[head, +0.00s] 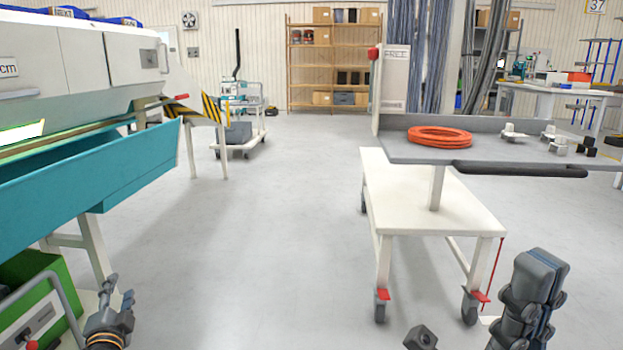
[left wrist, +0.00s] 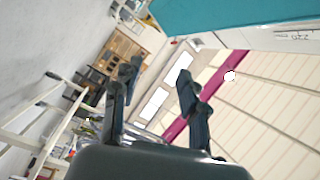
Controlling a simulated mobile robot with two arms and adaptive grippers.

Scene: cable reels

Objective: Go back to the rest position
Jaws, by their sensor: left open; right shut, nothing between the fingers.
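My left gripper (head: 119,290) is low at the left in the head view, with its two fingertips apart and nothing between them. In the left wrist view its fingers (left wrist: 158,82) stand well apart, with only distant room background in the gap. My right gripper (head: 541,262) shows large at the bottom right of the head view. Its dark grey fingers point up and are together, with nothing visible held. An orange cable coil (head: 440,137) lies flat on the grey top of a wheeled cart (head: 440,205), beyond the right gripper and apart from it.
A machine with a teal trough (head: 90,170) stands close on the left, above my left gripper. Small clamps (head: 549,132) sit on the cart's grey top. Another trolley (head: 240,130) and a shelf (head: 335,62) stand further back. The middle floor (head: 270,240) is clear.

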